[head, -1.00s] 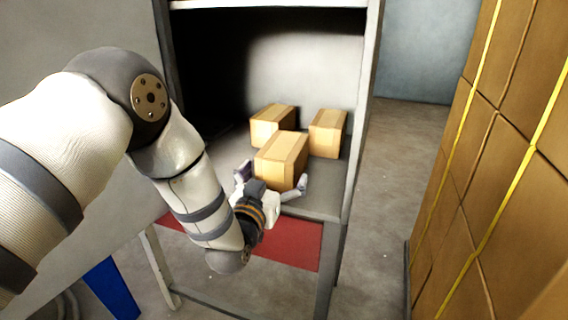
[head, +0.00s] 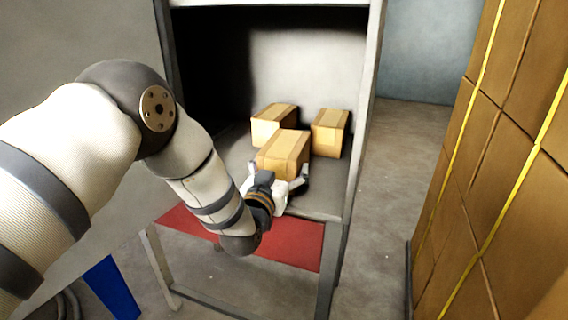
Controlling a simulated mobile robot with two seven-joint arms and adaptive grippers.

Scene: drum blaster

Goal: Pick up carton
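Three brown cartons stand on the grey shelf of an open cabinet in the head view. The front carton (head: 283,151) is nearest to me. Behind it are a back-left carton (head: 272,122) and a back-right carton (head: 330,132). My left gripper (head: 279,174) is at the front carton, with its fingers spread apart, one toward the carton's left side and one toward its right. The gripper looks open; whether a finger touches the carton cannot be told. The wrist hides part of the shelf edge. My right gripper is not in view.
The cabinet's right post (head: 360,120) stands close to the cartons. A red panel (head: 297,243) lies below the shelf front. A tall strapped stack of boxes (head: 500,180) fills the right side. A blue object (head: 111,287) is at lower left. Floor between cabinet and stack is clear.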

